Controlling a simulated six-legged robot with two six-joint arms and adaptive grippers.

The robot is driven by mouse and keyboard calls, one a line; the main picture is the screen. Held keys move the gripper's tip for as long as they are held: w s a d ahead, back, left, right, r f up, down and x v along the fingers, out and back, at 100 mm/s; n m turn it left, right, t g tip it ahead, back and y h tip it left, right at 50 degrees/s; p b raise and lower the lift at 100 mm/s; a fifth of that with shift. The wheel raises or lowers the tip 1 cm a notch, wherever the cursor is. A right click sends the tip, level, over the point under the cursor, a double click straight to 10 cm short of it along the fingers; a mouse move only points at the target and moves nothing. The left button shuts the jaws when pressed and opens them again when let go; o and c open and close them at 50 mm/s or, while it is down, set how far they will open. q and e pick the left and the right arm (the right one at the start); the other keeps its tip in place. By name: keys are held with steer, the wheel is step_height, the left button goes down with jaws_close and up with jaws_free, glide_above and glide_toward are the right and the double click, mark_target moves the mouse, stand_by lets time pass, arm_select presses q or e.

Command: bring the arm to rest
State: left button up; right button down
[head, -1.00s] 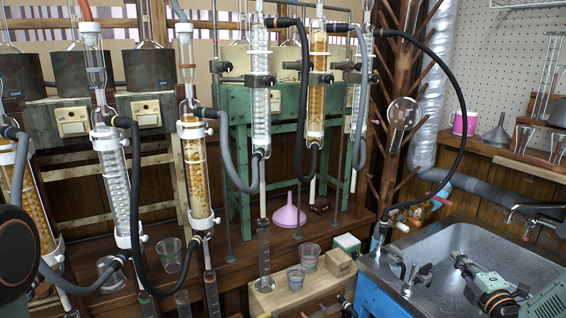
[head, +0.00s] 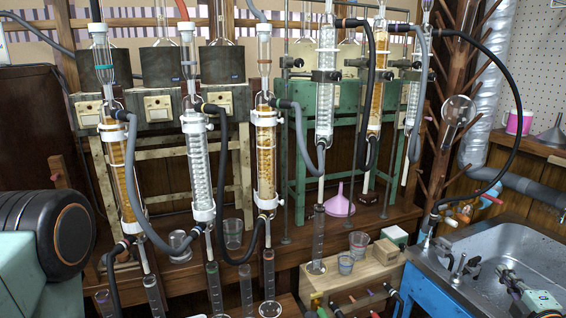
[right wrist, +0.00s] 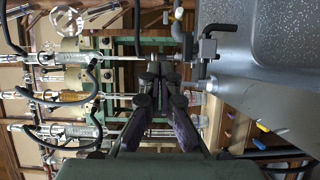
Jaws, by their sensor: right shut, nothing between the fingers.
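My right gripper (head: 507,277) is over the sink basin at the lower right of the head view, cut by the frame edge behind the fingers. In the right wrist view the same gripper (right wrist: 161,72) has its fingertips together, with nothing between them. My left gripper is out of view; only a dark round joint and a green link of my left arm show at the left edge of the head view.
The metal sink (head: 490,245) with small taps is under the right gripper. Glass condensers (head: 196,160) with hoses stand to its left. The air above the basin looks free.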

steer(key=a+f+m+g+y, duration=0.2)
steer(key=a+f+m+g, duration=0.15)
steer(key=a+f, duration=0.6)
steer(key=s+a+f+m+g+y, duration=0.1)
steer(key=s+a+f+m+g, duration=0.3)
steer(key=a, duration=0.5)
steer(key=s+a+f+m+g+y, duration=0.1)
steer(key=s+a+f+m, duration=0.1)
steer(key=s+a, duration=0.55)
steer(key=s+a+f+m+g, duration=0.1)
steer(key=s+a+m+g, duration=0.2)
steer(key=s, duration=0.9)
steer(key=s+a+f+m+g, duration=0.1)
steer(key=s+a+m+g, duration=0.3)
steer(key=s, duration=0.8)
steer(key=shift+s+a+g+h, duration=0.35)
steer(key=shift+a+g, duration=0.45)
steer(key=shift+g, duration=0.35)
steer(key=shift+a, duration=0.1)
